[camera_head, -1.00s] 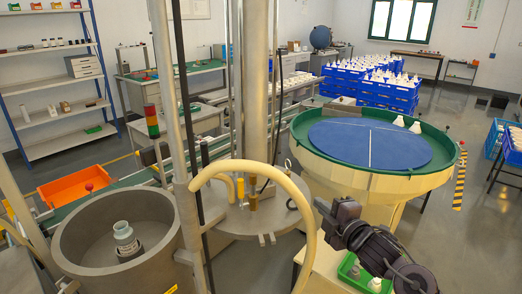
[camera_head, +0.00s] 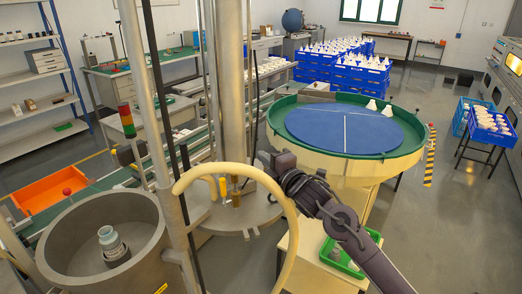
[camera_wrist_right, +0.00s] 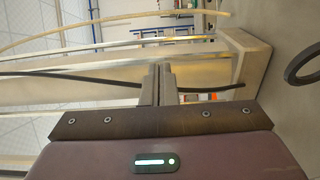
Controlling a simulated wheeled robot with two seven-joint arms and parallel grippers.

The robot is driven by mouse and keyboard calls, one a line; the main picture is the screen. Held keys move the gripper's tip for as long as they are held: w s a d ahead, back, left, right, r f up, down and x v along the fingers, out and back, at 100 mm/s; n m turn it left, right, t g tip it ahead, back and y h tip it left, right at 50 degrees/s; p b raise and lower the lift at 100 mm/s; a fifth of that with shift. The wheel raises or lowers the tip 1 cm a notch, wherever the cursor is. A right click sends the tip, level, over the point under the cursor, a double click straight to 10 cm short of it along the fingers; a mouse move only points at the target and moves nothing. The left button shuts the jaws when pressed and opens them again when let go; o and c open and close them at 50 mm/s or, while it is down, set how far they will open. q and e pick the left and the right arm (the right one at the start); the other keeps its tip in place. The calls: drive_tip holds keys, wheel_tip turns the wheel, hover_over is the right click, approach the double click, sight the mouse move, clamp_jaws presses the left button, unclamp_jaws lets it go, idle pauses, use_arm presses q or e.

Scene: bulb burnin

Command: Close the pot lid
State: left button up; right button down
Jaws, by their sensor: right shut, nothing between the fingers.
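The grey pot (camera_head: 62,245) stands open at the lower left of the head view, with a pale-capped bottle (camera_head: 110,240) inside. A grey round plate that looks like its lid (camera_head: 222,222) lies swung aside, right of the pot, by the column. It bears small yellow fittings and is partly behind the curved yellow tube. My right gripper (camera_head: 264,160) is above and right of the plate, apart from it. In the wrist view its fingers (camera_wrist_right: 158,84) are together and empty. My left gripper is not in view.
A round feeder with a blue disc (camera_head: 345,132) is behind my right arm. A green bin (camera_head: 340,255) is below the arm. A dark ring (camera_wrist_right: 304,66) shows in the wrist view.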

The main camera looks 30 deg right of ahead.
drive_tip(key=shift+w+p, duration=0.3)
drive_tip(key=shift+w, duration=0.8)
